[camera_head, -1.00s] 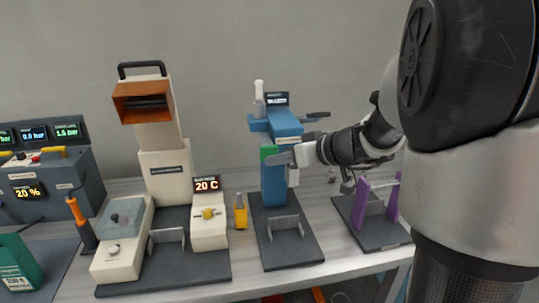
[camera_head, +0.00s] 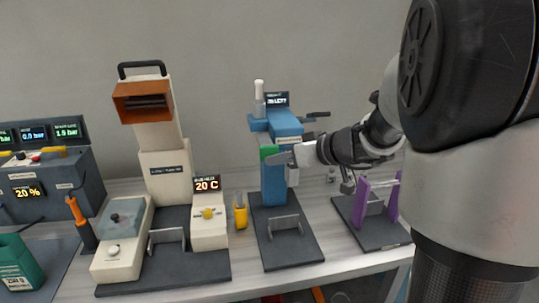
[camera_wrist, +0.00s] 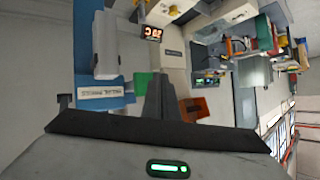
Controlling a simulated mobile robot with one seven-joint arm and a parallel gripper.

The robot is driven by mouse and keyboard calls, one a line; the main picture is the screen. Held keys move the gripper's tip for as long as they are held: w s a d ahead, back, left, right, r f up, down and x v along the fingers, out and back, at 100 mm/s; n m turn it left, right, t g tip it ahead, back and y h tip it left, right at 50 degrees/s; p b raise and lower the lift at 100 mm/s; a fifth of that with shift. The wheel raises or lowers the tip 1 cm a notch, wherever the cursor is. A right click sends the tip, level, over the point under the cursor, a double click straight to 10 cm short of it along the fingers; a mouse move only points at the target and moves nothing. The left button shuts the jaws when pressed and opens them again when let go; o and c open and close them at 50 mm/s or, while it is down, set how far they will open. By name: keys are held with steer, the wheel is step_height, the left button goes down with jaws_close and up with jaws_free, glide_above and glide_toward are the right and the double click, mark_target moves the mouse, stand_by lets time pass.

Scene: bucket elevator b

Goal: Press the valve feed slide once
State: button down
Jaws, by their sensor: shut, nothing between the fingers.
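The blue machine (camera_head: 274,178) stands on a dark base in the middle of the table, with a small lit display (camera_head: 277,99) and a white bottle-like part on top. A green block (camera_head: 267,152), which may be the valve feed slide, sits on its upper front. My gripper (camera_head: 272,159) reaches in from the right, its tip at the green block; touching or just apart, I cannot tell. In the wrist view my shut, empty fingers (camera_wrist: 159,92) point beside the green block (camera_wrist: 144,86) and the labelled blue body (camera_wrist: 102,96).
A cream machine with an orange hopper (camera_head: 143,103) stands to the left, with a 20 C display (camera_head: 207,184). A yellow cup-like item (camera_head: 240,213) stands between the machines. A purple-sided stand (camera_head: 377,202) is right, below my arm. A green bin (camera_head: 17,263) is far left.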

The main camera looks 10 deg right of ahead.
mark_target(269, 154)
steer(key=shift+w+f+b, duration=0.15)
steer(key=shift+w+b, duration=0.15)
steer(key=shift+b, duration=0.3)
steer(key=shift+w, duration=0.1)
steer(key=shift+w+b, duration=1)
steer(key=shift+w, duration=0.25)
stand_by(0.9)
steer(key=shift+s+b, duration=1.65)
steer(key=shift+s, duration=0.05)
